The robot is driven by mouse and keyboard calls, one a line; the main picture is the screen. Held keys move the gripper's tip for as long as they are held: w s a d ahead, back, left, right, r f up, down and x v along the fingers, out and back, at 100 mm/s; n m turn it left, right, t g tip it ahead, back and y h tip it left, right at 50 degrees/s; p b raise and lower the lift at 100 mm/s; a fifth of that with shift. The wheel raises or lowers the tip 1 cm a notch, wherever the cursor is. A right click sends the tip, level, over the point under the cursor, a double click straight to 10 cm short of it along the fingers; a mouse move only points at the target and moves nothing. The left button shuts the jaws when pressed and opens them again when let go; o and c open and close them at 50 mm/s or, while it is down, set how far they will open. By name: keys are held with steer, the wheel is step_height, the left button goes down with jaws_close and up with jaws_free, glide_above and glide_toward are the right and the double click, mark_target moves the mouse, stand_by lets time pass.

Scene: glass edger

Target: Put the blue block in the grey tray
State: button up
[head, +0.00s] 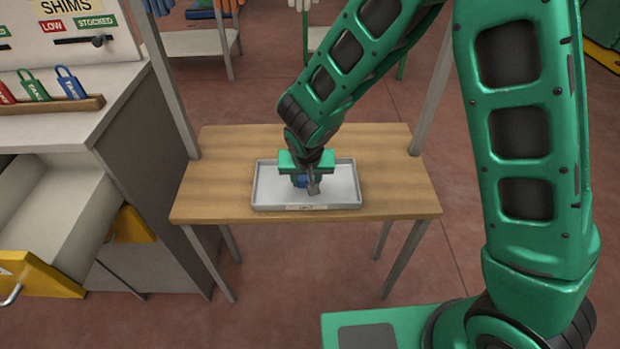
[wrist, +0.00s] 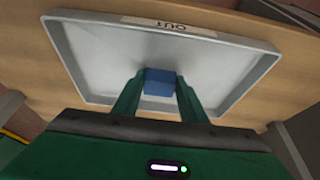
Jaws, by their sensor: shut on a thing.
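The blue block (wrist: 159,82) is between the two fingers of my gripper (wrist: 158,95), which is shut on it. The tray (wrist: 230,97) surrounds the block in the wrist view. Block and fingertips are over the inside of the tray, low down. I cannot tell whether the block touches the tray floor.
The wooden table (head: 405,170) has bare room on both sides of the tray. Posts rise at its back corners. At left stands a grey cabinet (head: 170,235) with an open drawer (head: 50,215) and a rack of coloured tags (head: 35,88) on top.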

steer(key=shift+f, duration=0.1)
steer(key=o, duration=1)
steer(key=v, duration=1.2)
